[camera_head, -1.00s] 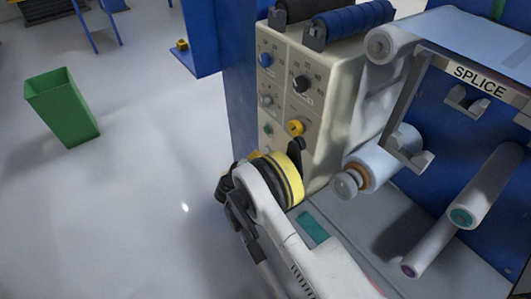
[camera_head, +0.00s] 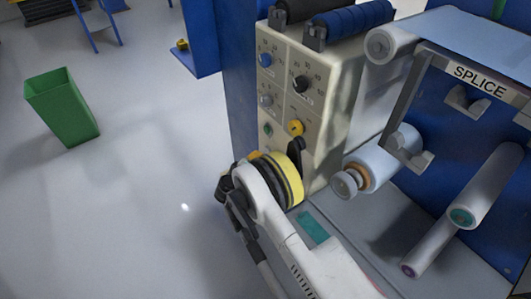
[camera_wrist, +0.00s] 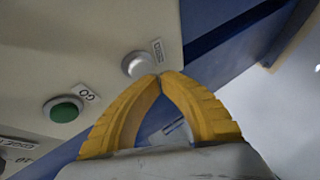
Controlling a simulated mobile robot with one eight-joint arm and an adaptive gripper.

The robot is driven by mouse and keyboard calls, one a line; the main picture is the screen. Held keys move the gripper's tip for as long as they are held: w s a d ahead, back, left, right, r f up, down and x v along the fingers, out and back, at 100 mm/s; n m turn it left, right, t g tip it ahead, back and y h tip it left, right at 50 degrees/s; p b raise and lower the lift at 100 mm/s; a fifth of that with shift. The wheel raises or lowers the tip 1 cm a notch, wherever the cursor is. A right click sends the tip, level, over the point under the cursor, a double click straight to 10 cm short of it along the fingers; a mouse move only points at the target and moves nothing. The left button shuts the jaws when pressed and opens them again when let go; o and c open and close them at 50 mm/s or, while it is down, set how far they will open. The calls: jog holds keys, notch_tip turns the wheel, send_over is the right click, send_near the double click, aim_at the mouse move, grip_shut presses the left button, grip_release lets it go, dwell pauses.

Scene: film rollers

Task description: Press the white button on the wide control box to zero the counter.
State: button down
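The cream control box (camera_head: 328,95) stands at the centre of the head view, with knobs and buttons on its front. The white button (camera_wrist: 137,64) is round and pale, beside a small label in the wrist view. My gripper (camera_wrist: 161,76) has its two yellow fingers brought together at the tips, with nothing between them. The tips overlap the lower right edge of the white button in the picture; I cannot tell whether they touch it. In the head view the white button is hidden, and my wrist hides most of the fingers, low by the box.
A green button (camera_wrist: 63,109) marked GO sits left of the white one. A blue panel (camera_wrist: 225,35) edges the box. In the head view, film rollers (camera_head: 375,165) stand right of the box, and a green bin (camera_head: 62,108) stands on open floor at left.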

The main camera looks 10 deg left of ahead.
jog(key=shift+w+d, duration=0.1)
jog(key=shift+w, duration=0.05)
jog(key=shift+w+d, duration=0.15)
jog(key=shift+w, duration=0.05)
jog(key=shift+w+d, duration=0.35)
dwell(0.9)
dwell(0.3)
jog(key=shift+s+a, duration=0.6)
jog(key=shift+s, duration=0.05)
jog(key=shift+s+a, duration=1.65)
jog(key=shift+s, duration=0.25)
